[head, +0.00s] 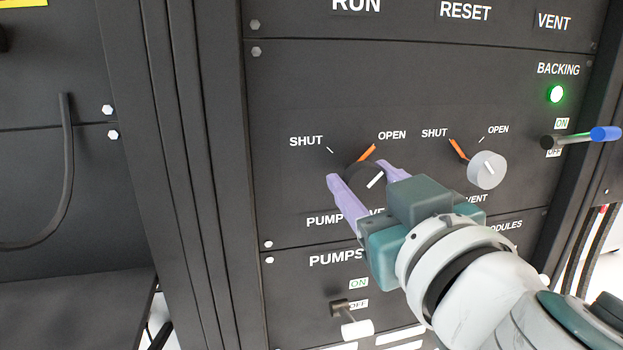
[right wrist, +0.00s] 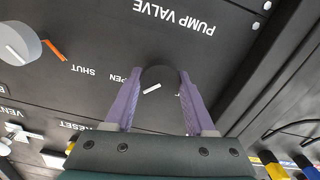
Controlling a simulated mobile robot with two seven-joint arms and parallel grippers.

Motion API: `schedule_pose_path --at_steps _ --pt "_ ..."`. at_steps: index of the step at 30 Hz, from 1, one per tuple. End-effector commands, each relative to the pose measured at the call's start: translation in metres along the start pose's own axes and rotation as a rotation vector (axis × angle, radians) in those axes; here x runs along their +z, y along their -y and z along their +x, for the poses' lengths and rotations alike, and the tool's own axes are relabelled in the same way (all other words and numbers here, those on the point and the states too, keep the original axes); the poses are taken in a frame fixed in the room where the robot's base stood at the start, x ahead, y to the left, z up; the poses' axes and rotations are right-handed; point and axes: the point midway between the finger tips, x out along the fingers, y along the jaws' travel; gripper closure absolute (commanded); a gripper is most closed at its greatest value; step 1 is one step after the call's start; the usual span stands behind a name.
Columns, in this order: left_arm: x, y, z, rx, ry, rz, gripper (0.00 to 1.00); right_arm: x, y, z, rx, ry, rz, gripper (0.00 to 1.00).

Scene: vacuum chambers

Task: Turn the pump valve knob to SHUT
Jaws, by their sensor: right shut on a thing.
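The pump valve knob (head: 363,178) is a dark round knob with a white pointer line, on the black panel. Its line slants up and right toward the orange mark beside OPEN; the SHUT mark is up and left. My right gripper (head: 361,172) has its two purple fingers on either side of the knob, shut on it. In the right wrist view the knob (right wrist: 158,88) sits between the fingertips of the gripper (right wrist: 160,74), under the upside-down PUMP VALVE label. The fingers and gripper body hide part of that label in the head view. My left gripper is not in view.
A grey vent valve knob (head: 487,170) is to the right. A blue-tipped backing lever (head: 590,135) sticks out at the far right, below a lit green lamp (head: 556,94). A white-tipped pumps lever (head: 356,328) is below. A dark cable (head: 68,170) hangs at left.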

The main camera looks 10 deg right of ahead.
Motion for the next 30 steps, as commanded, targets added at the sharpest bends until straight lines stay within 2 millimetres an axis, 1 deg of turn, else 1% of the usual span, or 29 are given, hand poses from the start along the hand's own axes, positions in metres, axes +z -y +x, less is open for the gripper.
schedule_pose_path --at_steps 1,4,5,11,17,23,30 --pt "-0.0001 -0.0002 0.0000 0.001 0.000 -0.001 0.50 0.0000 0.0001 -0.0001 0.000 0.000 0.000 0.88" --pt "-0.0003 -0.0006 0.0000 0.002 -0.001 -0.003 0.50 0.0000 0.0001 -0.0001 0.000 0.000 0.000 0.99" --pt "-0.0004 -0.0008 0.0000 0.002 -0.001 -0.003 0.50 0.0000 0.0001 -0.0001 0.000 0.000 0.000 1.00" --pt "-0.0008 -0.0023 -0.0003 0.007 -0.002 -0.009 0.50 -0.0001 0.0001 -0.0001 0.000 0.000 -0.014 1.00" --pt "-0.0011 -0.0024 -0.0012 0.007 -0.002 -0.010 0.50 0.0000 0.0003 -0.0002 0.000 0.001 -0.087 1.00" --pt "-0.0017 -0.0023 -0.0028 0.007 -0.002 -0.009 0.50 -0.0002 0.0006 -0.0001 0.001 0.000 -0.233 1.00" --pt "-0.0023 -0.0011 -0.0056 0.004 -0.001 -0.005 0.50 -0.0007 0.0013 0.0000 0.000 -0.001 -0.459 1.00"
